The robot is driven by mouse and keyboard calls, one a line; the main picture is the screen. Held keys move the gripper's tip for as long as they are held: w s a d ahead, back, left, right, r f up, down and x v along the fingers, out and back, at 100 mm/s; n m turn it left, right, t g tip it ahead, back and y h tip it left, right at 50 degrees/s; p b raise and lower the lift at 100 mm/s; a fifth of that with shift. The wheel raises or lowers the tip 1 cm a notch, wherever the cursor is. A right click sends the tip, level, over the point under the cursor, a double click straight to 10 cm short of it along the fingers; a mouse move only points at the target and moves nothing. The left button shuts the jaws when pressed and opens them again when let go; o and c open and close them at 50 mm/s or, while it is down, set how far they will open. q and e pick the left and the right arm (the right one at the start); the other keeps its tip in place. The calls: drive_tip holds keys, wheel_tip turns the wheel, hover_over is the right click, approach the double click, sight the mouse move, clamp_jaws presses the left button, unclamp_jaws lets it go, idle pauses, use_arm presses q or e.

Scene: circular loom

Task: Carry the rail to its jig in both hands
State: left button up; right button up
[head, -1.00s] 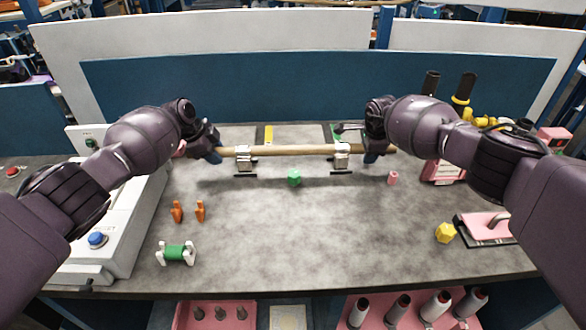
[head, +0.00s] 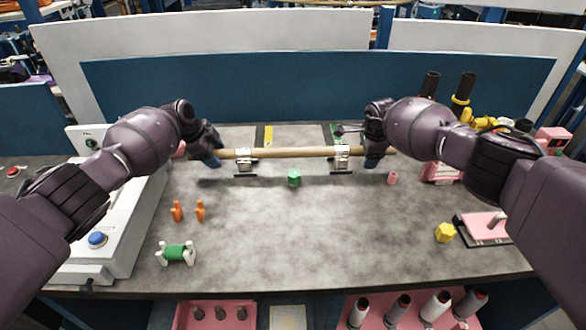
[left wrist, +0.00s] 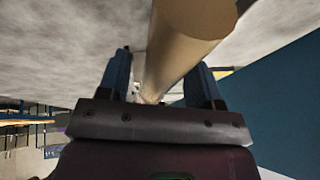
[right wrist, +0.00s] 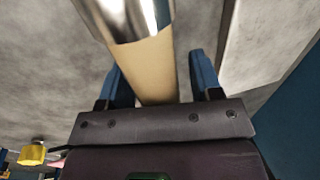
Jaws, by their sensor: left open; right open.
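The rail is a long pale wooden rod (head: 290,153) lying level across two metal holders of the jig. The left holder (head: 245,165) and the right holder (head: 341,164) stand on the bench, with the rail seated at them. My left gripper (head: 207,160) is open at the rail's left end. In the left wrist view the rail (left wrist: 190,45) passes between its spread fingers. My right gripper (head: 374,158) is open at the rail's right end. In the right wrist view the rail (right wrist: 148,70) runs between its fingers, with a shiny metal holder (right wrist: 125,15) around it.
A green block (head: 294,178) sits in front of the rail. A pink cylinder (head: 393,178), orange pegs (head: 200,210), a green spool (head: 176,253) and a yellow block (head: 445,232) stand on the grey bench (head: 310,240). The bench's front middle is clear.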

drive_tip(key=shift+r, duration=0.1)
use_arm(q)
drive_tip(key=v, duration=1.1)
drive_tip(key=shift+r, duration=0.2)
use_arm(e)
drive_tip(key=v, duration=1.2)
use_arm(q)
drive_tip(key=shift+s, duration=0.1)
